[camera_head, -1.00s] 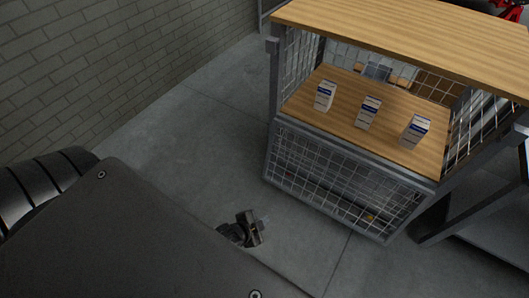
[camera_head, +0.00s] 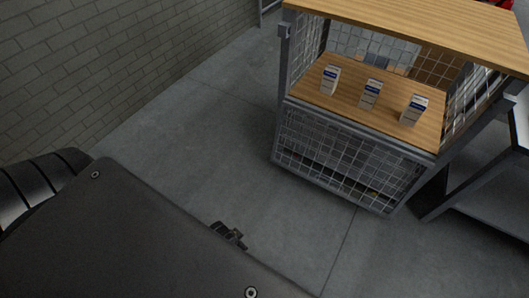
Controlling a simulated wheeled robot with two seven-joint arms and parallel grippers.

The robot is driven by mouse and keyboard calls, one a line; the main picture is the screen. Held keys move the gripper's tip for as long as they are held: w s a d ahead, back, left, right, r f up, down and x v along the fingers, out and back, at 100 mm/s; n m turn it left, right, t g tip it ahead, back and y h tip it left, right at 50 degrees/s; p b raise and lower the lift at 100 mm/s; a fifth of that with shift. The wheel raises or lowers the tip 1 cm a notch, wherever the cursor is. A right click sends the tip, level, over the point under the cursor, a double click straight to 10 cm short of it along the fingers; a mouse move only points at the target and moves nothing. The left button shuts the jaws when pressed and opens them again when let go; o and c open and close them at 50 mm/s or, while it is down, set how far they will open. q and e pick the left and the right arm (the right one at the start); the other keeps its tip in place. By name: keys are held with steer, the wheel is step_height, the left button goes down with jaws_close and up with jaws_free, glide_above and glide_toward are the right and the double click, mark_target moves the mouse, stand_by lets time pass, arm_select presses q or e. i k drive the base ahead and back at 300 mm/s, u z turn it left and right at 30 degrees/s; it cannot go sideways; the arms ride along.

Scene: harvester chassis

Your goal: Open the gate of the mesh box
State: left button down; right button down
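The mesh box (camera_head: 285,70) stands at the upper right, with grey posts, wire mesh sides and a wooden top. Its upper front is open above a wooden shelf. A framed mesh panel (camera_head: 345,160) covers the front below the shelf level; whether it is the gate folded down or a fixed wall, I cannot tell. One dark gripper (camera_head: 229,235) shows past the edge of my dark body cover, apart from the box. Its arm is hidden; I take it for my left. Its fingers are too small and covered to judge. My other gripper does not show.
Three small white and blue cartons (camera_head: 370,93) stand on the wooden shelf. A grey frame (camera_head: 470,180) stands close at the box's right. A brick wall (camera_head: 90,60) runs along the left. The grey floor (camera_head: 200,130) between wall and box is clear.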

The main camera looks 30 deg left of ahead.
mark_target(388, 206)
steer(key=k, duration=0.1)
steer(key=u, duration=1.35)
steer(key=i, duration=1.1)
steer(key=z, duration=1.25)
